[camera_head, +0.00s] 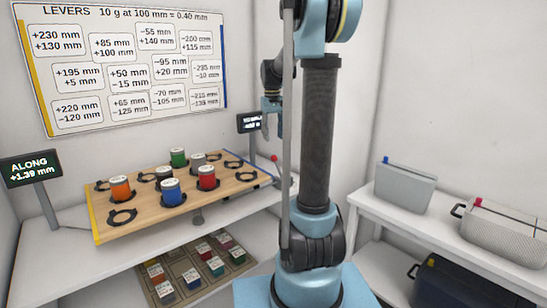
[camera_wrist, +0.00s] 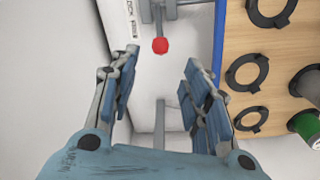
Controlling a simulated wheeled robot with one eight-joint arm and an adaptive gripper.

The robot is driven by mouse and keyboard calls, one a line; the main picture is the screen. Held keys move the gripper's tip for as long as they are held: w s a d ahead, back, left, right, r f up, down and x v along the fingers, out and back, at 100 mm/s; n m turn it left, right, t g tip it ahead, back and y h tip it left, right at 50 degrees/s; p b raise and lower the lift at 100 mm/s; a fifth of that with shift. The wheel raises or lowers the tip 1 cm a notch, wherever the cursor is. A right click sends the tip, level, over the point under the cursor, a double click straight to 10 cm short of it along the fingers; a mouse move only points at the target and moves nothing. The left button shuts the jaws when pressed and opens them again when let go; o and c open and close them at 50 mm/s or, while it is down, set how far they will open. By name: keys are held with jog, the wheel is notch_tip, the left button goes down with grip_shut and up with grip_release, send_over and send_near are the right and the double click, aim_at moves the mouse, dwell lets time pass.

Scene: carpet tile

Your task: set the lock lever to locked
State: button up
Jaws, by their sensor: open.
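The lock lever has a round red knob (camera_wrist: 160,45) on a grey arm, at the top middle of the wrist view. The knob also shows in the head view (camera_head: 274,158), at the right end of the wooden board. A small printed label lies left of the lever, too small to read fully. I cannot tell which setting the lever is at. My gripper (camera_wrist: 157,70) is open and empty, its two fingers spread left and right. The knob lies beyond the fingertips, between their lines, and appears apart from them. In the head view my gripper (camera_head: 270,117) hangs above the board's right end.
The wooden board (camera_head: 108,229) carries several coloured canisters and black rings. A display (camera_head: 31,170) reads "ALONG +1.39 mm"; another small display (camera_head: 250,122) stands behind. A lower tray (camera_head: 187,271) holds coloured blocks. Boxes and bags sit on the right shelves.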

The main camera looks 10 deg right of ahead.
send_over(278, 168)
jog(key=w+a, duration=0.1)
jog(key=w, duration=0.2)
notch_tip(278, 168, down, 10)
jog(key=shift+a, duration=0.15)
jog(key=shift+c, duration=0.3)
grip_shut()
